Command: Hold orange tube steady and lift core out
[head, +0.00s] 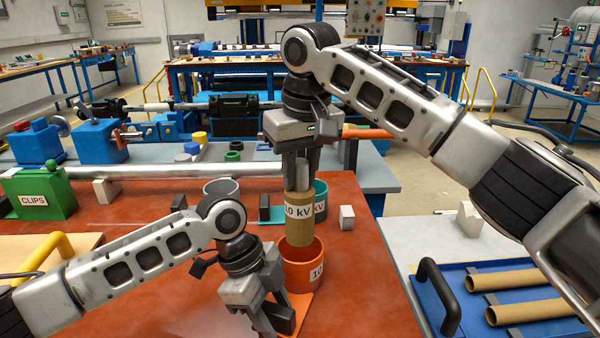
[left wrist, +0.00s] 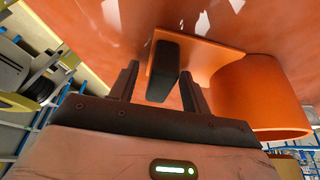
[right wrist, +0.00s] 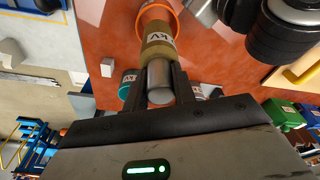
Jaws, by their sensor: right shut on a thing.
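The core (head: 299,214) is a tan cylinder with a "10 kV" label and a silver rod on top. My right gripper (head: 298,185) is shut on that rod, also seen in the right wrist view (right wrist: 160,82). The core is upright; its lower end is at the mouth of the orange tube (head: 302,270), and I cannot tell whether it is just inside or just above. The tube stands on an orange base with a black block (left wrist: 164,68). My left gripper (left wrist: 160,90) has its fingers either side of this block, with a gap visible on one side.
A teal cup (head: 320,198) and a grey cup (head: 221,190) stand behind on the red table. A small white block (head: 347,217) is to the right. A blue tray (head: 470,318) with tan tubes is at the front right. A green CLIPS box (head: 40,193) is at left.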

